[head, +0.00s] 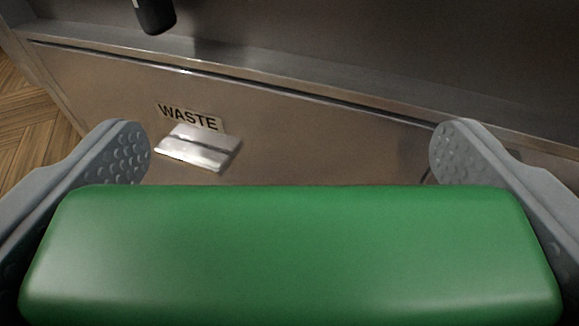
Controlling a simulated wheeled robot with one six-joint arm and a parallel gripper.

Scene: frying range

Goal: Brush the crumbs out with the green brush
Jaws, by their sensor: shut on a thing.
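The green brush (290,255) fills the lower part of the head view, close to the camera. Only a smooth, rounded green block of it shows; no bristles are visible. My gripper (290,160) is shut on the brush, with one grey dimpled finger at its left side and one at its right. No crumbs can be made out in this view.
Beyond the brush is a brown metal front panel (330,140) with a "WASTE" label (189,116) and a shiny metal handle (198,147). A grey ledge runs above it. A dark cylindrical thing (155,14) shows at the top. Wooden floor (35,115) lies at left.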

